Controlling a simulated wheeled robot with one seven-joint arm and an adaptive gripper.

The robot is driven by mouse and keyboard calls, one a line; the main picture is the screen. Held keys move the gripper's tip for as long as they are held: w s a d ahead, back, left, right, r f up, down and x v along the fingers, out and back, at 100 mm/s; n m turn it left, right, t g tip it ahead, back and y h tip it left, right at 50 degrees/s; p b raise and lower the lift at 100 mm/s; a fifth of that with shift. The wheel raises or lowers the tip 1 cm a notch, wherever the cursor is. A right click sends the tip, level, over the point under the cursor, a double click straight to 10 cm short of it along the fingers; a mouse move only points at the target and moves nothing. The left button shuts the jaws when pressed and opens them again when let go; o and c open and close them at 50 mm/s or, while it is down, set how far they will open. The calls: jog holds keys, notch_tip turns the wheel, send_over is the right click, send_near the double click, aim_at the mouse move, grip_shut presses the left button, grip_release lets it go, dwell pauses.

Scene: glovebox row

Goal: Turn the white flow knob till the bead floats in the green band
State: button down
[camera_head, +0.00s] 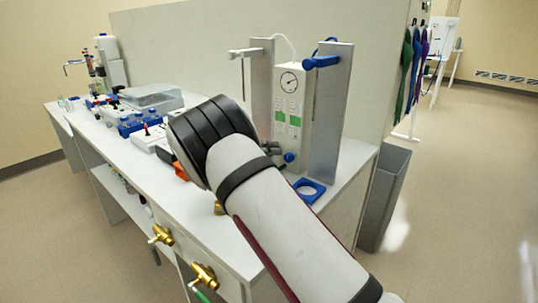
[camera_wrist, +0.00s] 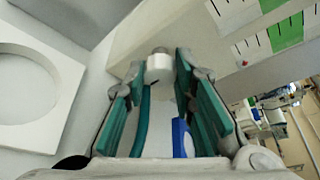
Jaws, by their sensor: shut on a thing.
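The white flow knob (camera_wrist: 159,69) sits between the tips of my gripper (camera_wrist: 161,76), whose teal pads close on it from both sides in the wrist view. In the head view my gripper (camera_head: 271,148) is at the lower front of the flow panel (camera_head: 291,84), largely hidden by my arm, and the white knob is hidden. The panel has a round gauge (camera_head: 289,82) and two green bands (camera_head: 295,120). In the wrist view a green band (camera_wrist: 286,34) shows at the upper right, with a small red dot (camera_wrist: 244,63) outside it. I cannot tell whether this dot is the bead.
A blue knob (camera_head: 289,157) is close beside my gripper. Grey uprights (camera_head: 331,110) flank the panel, with a blue ring (camera_head: 309,190) at the right one's foot. Blue racks (camera_head: 140,124) and a clear-lidded box (camera_head: 152,96) stand on the bench to the left.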

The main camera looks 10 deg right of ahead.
jog(key=shift+n, duration=0.4)
jog(key=c, duration=1.6)
grip_release()
jog(key=shift+a, duration=0.1)
jog(key=v, duration=1.2)
jog(key=shift+f, duration=0.25)
jog(key=shift+w, duration=0.1)
